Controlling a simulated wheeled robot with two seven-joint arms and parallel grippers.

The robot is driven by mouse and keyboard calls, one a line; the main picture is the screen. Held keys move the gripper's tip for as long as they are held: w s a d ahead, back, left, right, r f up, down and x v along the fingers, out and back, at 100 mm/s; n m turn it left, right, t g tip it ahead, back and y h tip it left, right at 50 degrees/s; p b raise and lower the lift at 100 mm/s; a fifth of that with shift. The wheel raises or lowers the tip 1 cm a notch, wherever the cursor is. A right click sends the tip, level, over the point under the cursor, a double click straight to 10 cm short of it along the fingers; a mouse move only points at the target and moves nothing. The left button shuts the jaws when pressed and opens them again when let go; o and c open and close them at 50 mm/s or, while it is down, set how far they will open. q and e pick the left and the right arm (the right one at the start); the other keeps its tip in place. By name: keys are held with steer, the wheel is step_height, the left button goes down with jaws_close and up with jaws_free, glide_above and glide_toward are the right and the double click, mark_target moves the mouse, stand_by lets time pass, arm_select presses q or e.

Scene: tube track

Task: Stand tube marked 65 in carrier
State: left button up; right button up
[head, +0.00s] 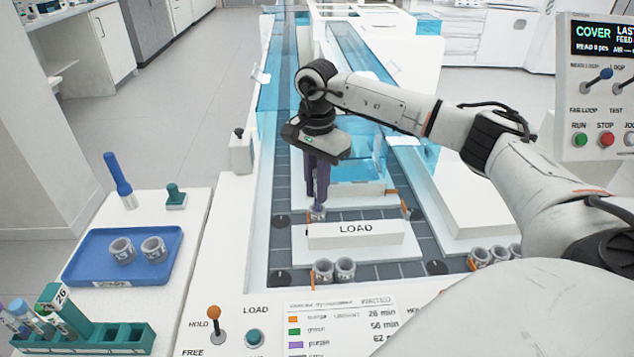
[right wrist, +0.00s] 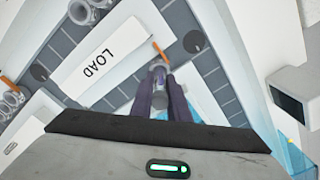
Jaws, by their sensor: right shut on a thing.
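My right gripper (head: 318,204) points down at the track behind the LOAD block. Its dark purple fingers are shut on a slim tube, mostly hidden between them; its number cannot be read. In the right wrist view the fingers (right wrist: 162,92) close around this tube (right wrist: 159,77), which shows a purple part. A grey carrier (head: 318,214) shows right below the fingertips; I cannot tell if the tube is seated in it. My left gripper is not in view.
The white LOAD block (head: 355,240) stands in front of the gripper. Two carriers (head: 323,270) wait on the near track, others (head: 480,257) at right. A blue tray (head: 120,270) holds two carriers. A teal rack (head: 95,340) holds several tubes, one marked 26.

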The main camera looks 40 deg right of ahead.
steer(key=shift+f, duration=0.2)
steer(key=shift+f, duration=0.3)
stand_by(0.3)
steer(key=o, duration=0.9)
steer(key=shift+r, duration=0.15)
step_height(320, 180, up, 10)
steer(key=shift+r+p, duration=0.1)
steer(key=shift+p, duration=0.2)
stand_by(0.4)
